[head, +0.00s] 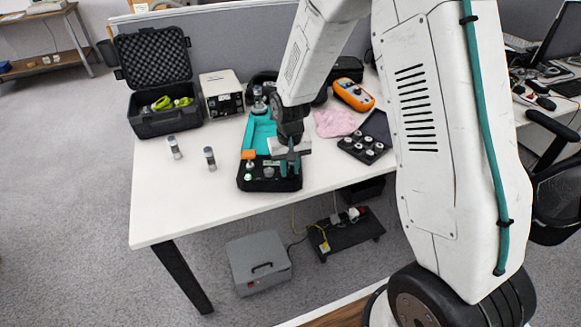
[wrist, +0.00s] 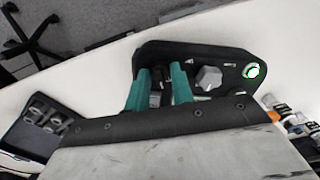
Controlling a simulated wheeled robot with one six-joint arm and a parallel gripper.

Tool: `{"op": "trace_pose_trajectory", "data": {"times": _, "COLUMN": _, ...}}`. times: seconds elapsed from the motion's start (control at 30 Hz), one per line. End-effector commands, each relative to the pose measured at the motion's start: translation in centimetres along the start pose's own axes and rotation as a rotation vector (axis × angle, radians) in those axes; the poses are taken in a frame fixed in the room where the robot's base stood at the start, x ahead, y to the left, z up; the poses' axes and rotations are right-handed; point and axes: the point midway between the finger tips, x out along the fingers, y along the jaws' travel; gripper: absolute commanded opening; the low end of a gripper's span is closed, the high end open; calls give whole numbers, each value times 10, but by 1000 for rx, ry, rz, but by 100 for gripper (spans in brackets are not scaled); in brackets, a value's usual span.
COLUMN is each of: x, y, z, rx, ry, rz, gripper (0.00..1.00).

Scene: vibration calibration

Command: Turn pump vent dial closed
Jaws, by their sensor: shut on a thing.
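The pump (head: 257,134) sits on the white table, with a teal top and a black front panel (head: 257,184) carrying several knobs. My gripper (head: 291,160) is over the right part of that panel, pointing down. In the wrist view, the teal fingers of my gripper (wrist: 160,82) are on either side of a small dark dial (wrist: 156,86) and shut on it. The fingers hide most of the dial, so I cannot read its setting. A grey knob (wrist: 208,77) stands just right of the fingers, and a green-ringed white button (wrist: 253,70) is farther right.
Two small cylinders (head: 210,158) stand left of the pump. An open black case (head: 160,119) and a white box (head: 221,95) are behind them. A pink cloth (head: 335,123), an orange meter (head: 353,94) and a tray of small weights (head: 354,150) lie to the right. The table's front left is clear.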

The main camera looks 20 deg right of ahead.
Motion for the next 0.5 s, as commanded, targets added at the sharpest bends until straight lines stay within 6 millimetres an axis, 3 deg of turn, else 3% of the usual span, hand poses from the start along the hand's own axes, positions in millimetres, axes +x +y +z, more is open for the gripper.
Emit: {"op": "trace_pose_trajectory", "data": {"times": 0.5, "x": -1, "y": 0, "z": -1, "rx": -390, "ry": 2, "rz": -1, "gripper": 1}}
